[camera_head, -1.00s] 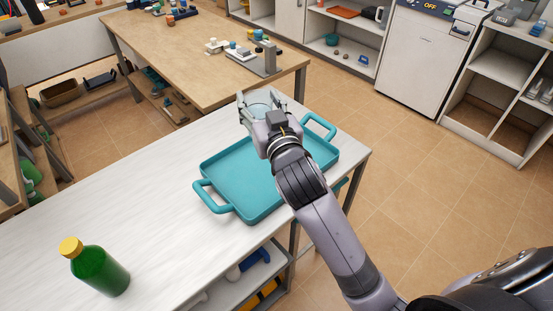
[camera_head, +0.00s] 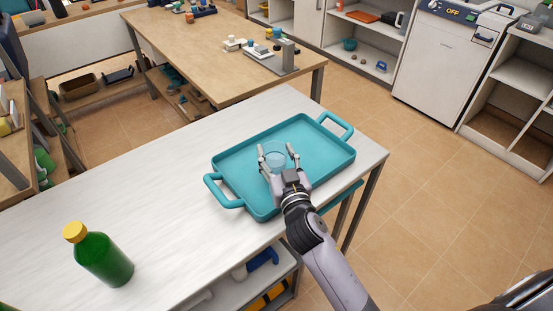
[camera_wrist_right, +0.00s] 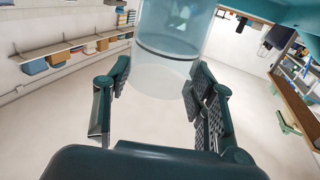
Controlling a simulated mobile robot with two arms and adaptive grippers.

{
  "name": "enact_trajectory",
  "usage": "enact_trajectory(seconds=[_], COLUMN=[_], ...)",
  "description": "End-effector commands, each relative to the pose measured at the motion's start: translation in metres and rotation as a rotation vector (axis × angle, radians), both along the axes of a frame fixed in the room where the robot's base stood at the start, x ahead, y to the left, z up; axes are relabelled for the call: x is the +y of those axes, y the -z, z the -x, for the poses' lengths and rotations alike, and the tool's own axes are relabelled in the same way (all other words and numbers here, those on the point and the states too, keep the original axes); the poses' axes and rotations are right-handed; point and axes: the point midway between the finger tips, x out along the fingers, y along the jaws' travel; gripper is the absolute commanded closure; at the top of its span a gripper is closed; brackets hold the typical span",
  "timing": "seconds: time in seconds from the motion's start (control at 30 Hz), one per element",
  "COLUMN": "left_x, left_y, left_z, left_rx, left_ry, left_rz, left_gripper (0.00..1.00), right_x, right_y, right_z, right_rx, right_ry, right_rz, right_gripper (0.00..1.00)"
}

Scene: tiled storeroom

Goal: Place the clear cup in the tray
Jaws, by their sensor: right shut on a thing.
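The clear cup (camera_head: 274,159) is see-through with a bluish tint. In the head view it is over the middle of the teal tray (camera_head: 322,155); I cannot tell whether it touches the tray floor. My right gripper (camera_head: 278,154) has a finger on each side of the cup and is shut on it. In the right wrist view the cup (camera_wrist_right: 172,40) is between the fingers of my right gripper (camera_wrist_right: 158,78), and part of it is cut off at the top edge. My left gripper is not in view.
The tray lies on a white table (camera_head: 150,190), with handles at both ends. A green bottle (camera_head: 104,260) with a yellow cap stands at the table's front left. A wooden table (camera_head: 200,55) with small items is behind. The white table is clear between bottle and tray.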

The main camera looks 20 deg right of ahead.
Motion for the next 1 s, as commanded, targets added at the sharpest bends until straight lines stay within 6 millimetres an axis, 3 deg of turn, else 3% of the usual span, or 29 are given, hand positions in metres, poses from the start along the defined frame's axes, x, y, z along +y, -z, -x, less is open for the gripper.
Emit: enact_trajectory(seconds=[0.47, 0.5, 0.8, 1.0], left_x=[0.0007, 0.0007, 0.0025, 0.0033], left_y=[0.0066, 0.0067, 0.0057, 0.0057], left_z=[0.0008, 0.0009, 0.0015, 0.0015], left_rx=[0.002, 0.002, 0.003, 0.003], left_ry=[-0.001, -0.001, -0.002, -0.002], left_rz=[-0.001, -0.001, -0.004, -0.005], left_gripper=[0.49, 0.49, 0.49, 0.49], right_x=[0.0000, -0.0001, -0.0001, -0.0001], right_y=[0.0115, 0.0122, 0.0111, 0.0110], right_z=[0.0000, 0.0001, 0.0001, 0.0001], right_rx=[-0.002, 0.000, 0.000, 0.000], right_ry=[0.000, 0.000, 0.000, 0.000], right_rz=[0.000, 0.000, 0.001, 0.001], right_gripper=[0.98, 0.48, 0.29, 0.29])
